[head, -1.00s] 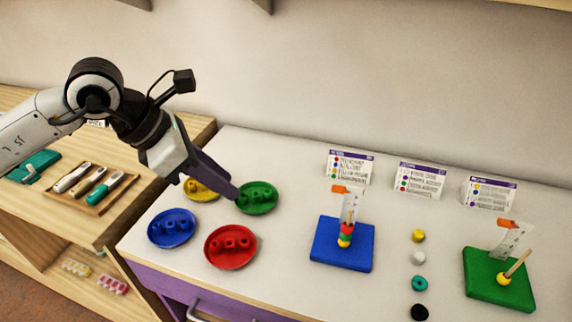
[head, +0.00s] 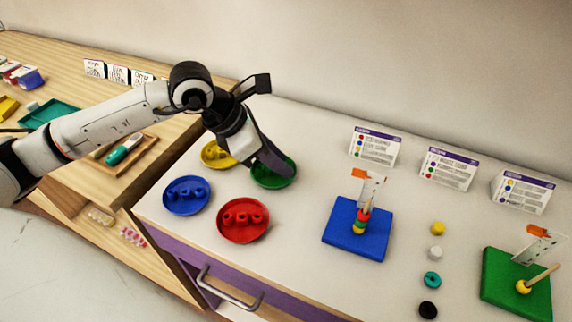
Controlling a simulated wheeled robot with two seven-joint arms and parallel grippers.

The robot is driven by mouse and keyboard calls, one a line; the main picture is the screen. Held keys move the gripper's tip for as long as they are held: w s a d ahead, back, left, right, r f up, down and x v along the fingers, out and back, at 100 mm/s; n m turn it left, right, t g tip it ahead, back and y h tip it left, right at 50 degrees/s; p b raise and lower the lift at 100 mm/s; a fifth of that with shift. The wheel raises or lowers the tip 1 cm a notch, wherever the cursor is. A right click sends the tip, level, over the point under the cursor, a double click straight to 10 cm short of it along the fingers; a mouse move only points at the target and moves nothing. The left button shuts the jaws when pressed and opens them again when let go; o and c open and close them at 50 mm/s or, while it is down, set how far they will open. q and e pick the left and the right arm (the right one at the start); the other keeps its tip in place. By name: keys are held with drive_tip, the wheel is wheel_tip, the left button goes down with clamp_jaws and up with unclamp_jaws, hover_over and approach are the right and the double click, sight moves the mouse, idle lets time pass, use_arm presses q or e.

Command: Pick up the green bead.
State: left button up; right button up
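A stack of coloured beads (head: 361,222) is on the peg of the blue board (head: 340,240). My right gripper is out of view.
A green board (head: 500,290) with a tilted peg and yellow bead (head: 523,287) stands right. Loose yellow (head: 438,228), white (head: 435,253), teal (head: 432,279) and black (head: 428,309) beads form a column.

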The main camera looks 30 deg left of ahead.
use_arm(q)
drive_tip(key=shift+d+f, duration=0.1)
drive_tip(key=shift+f, duration=0.15)
clamp_jaws()
